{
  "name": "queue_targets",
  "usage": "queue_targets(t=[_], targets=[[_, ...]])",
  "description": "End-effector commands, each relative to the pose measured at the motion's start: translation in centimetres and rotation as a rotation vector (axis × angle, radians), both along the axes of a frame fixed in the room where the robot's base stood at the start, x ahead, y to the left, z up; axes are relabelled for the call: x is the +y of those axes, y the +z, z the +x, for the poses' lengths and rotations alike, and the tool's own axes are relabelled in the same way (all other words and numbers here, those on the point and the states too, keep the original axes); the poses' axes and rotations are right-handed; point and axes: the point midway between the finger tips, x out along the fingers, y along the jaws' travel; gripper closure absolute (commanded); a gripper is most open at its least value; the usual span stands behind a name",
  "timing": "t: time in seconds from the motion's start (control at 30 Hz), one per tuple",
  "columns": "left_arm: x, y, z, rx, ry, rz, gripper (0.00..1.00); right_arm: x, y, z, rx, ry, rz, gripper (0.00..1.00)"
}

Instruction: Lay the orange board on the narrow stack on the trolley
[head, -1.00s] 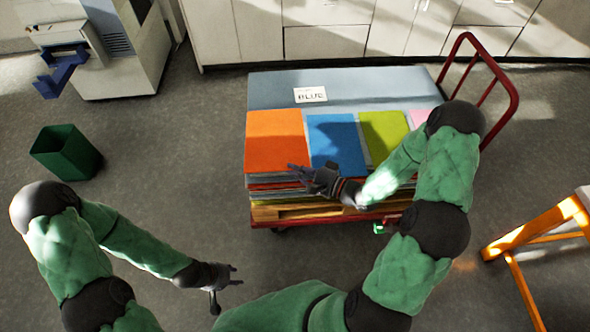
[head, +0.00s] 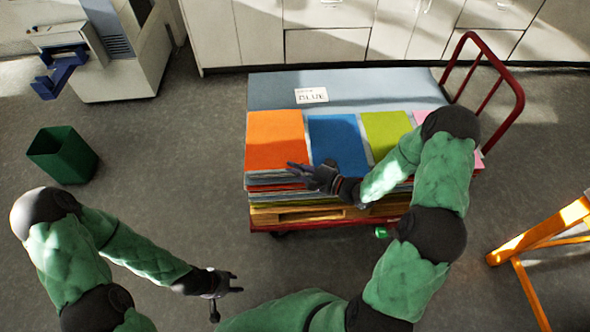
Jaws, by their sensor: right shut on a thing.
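The orange board (head: 273,138) lies flat at the left end of the front row on the red trolley (head: 285,225), above a pile of several coloured sheets (head: 270,181). My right gripper (head: 290,167) is at the board's front right corner and appears shut on it. The fingers and hand hide that corner, so the exact grip is unclear. Whether the board rests fully on the pile is hard to tell. My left gripper (head: 238,283) is open and empty over the floor, in front of the trolley and left of it.
Blue (head: 338,140) and green (head: 388,132) boards, with a pink one (head: 420,116), lie right of the orange board. A wide grey-blue stack (head: 385,90) labelled BLUE is behind. The red handle (head: 520,95) rises at right. A green bin (head: 62,155) and orange stand (head: 545,225) flank the trolley.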

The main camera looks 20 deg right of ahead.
Motion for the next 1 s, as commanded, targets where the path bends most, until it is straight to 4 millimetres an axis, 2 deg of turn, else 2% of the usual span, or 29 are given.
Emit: queue_targets(t=[0.63,1.0], targets=[[0.0,-3.0,0.0,0.0,0.0,0.0,0.6,-0.6,-2.7,2.1,-0.003,0.0,-0.001,1.0],[0.0,-3.9,0.0,0.0,0.0,0.0,0.6,-0.9,-4.2,3.0,-0.003,0.0,0.0,1.0]])
